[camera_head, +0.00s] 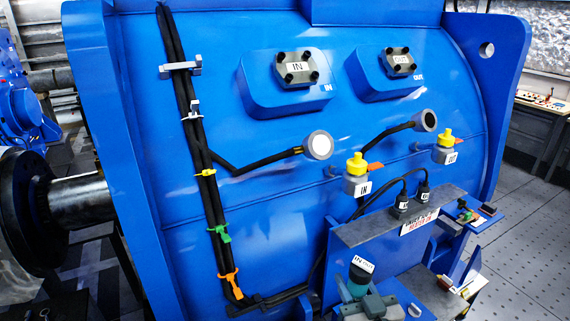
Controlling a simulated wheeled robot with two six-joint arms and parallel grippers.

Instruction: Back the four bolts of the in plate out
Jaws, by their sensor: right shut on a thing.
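The in plate (297,68) is a dark grey plate labelled IN, on a blue raised pad at the upper middle of the casing. Several dark bolt heads show at its corners, all seated on it. The similar out plate (400,62) is to its right. My right gripper (371,303) shows at the bottom middle, cut by the frame edge, well below and apart from the in plate. It is shut on what seems to be a teal, dark-topped tool (357,284) beside a small IN tag; the grip itself is unclear. My left gripper is not in view.
Black cables (205,165) run down the casing in clips and ties. Two round-ended leads and two yellow-capped valves (356,165) stick out below the plates. The space before the in plate is clear.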

